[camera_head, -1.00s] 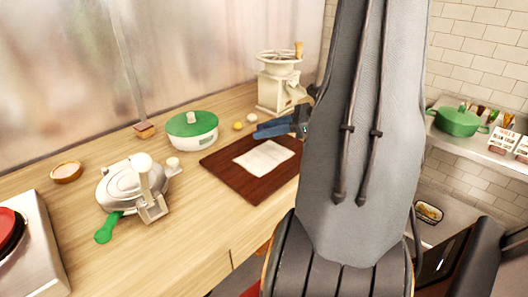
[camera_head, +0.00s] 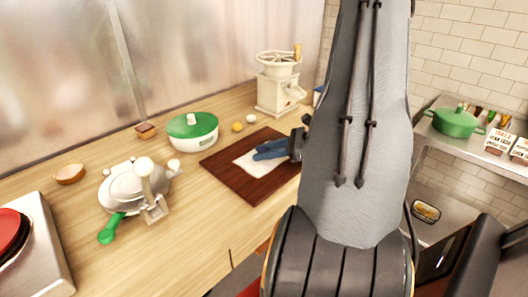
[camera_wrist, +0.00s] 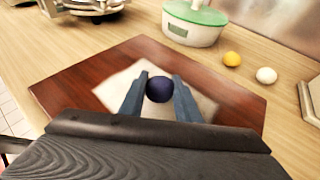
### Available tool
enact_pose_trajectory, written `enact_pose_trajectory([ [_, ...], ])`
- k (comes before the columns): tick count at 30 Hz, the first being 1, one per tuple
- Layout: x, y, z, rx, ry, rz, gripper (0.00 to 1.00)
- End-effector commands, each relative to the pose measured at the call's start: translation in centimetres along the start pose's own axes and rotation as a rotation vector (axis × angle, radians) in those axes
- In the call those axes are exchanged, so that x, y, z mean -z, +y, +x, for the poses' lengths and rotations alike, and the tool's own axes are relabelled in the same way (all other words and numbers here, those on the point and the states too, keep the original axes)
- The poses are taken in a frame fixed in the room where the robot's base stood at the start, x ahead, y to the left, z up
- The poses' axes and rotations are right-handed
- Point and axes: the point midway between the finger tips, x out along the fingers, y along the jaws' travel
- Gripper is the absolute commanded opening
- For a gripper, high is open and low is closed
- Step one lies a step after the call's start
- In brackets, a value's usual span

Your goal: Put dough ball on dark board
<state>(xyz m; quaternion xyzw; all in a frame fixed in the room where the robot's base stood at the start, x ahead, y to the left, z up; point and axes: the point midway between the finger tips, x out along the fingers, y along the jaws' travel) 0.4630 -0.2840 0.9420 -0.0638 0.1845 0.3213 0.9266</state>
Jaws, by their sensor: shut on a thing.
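The dark board (camera_head: 224,165) is a reddish-brown slab on the wooden counter, with a white cloth or sheet (camera_head: 243,162) lying on it. My gripper (camera_head: 258,152) is over the board, its blue fingers covering part of the white sheet. In the wrist view the fingers (camera_wrist: 160,80) are shut on a dark blue ball (camera_wrist: 159,90), which I take as the dough ball. The ball appears over the white sheet (camera_wrist: 118,88); I cannot tell whether it touches it. The head view hides the ball behind the fingers. The board also fills the middle of the wrist view (camera_wrist: 75,88).
A yellow ball (camera_head: 238,127) and a white ball (camera_head: 251,118) lie behind the board. A green-lidded white pot (camera_head: 192,135) stands behind it, a grinder (camera_head: 280,85) at the back right, and a metal press (camera_head: 132,187) with green handle at left. The front counter is clear.

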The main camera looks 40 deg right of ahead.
Motion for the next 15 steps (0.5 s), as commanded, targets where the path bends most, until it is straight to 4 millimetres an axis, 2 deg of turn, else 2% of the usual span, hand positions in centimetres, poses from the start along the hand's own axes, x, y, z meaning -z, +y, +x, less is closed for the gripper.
enact_pose_trajectory([
  [4, 0.35, 0.0, 0.15, 0.0, 0.0, 0.0, 0.08],
  [5, 0.32, 0.0, 0.13, 0.0, 0.0, 0.0, 0.33],
  [8, 0.28, 0.01, 0.1, 0.0, 0.0, 0.0, 0.48],
  [15, 0.26, 0.01, 0.1, 0.0, 0.0, 0.0, 0.48],
])
